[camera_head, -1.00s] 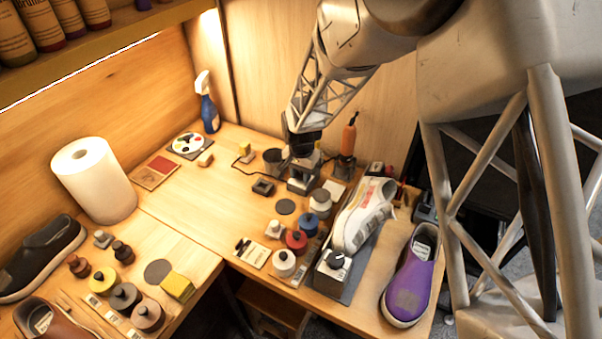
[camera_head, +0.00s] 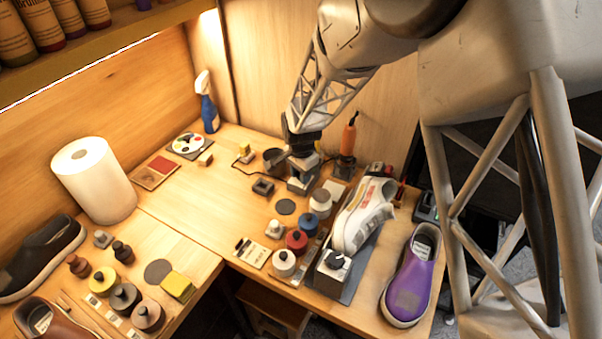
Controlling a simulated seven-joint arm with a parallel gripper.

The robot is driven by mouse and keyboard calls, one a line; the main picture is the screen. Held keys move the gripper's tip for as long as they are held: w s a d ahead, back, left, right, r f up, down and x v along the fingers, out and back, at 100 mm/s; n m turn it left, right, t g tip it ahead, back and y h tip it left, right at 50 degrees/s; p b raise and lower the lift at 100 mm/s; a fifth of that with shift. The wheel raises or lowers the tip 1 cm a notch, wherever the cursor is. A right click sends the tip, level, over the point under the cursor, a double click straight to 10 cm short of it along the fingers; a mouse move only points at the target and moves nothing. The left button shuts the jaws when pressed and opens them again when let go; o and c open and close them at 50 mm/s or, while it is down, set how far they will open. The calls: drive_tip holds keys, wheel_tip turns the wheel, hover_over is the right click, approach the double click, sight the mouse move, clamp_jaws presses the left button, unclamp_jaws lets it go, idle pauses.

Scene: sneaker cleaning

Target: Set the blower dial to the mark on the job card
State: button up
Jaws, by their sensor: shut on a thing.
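My gripper (camera_head: 302,157) is at the back of the bench, pointing down onto the top of a small grey unit (camera_head: 301,185), which seems to be the blower's base. Its jaws are shut at the top of that unit, where the dial seems to be. The fingers hide the dial, so its setting cannot be read. An orange tool (camera_head: 348,140) stands upright just to the right of the unit. A pale card (camera_head: 252,252) with dark marks lies at the bench's front edge and may be the job card. Its print is too small to read.
A white sneaker (camera_head: 366,213) rests on a stand whose front box (camera_head: 332,268) carries a black knob. A purple shoe (camera_head: 410,280) stands to its right. Several jars, including a red one (camera_head: 296,240), stand left of the stand.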

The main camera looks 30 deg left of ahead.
drive_tip(key=shift+m, duration=1.2)
drive_tip(key=o, duration=0.7)
drive_tip(key=shift+r, duration=0.1)
drive_tip(key=shift+r, duration=2.4)
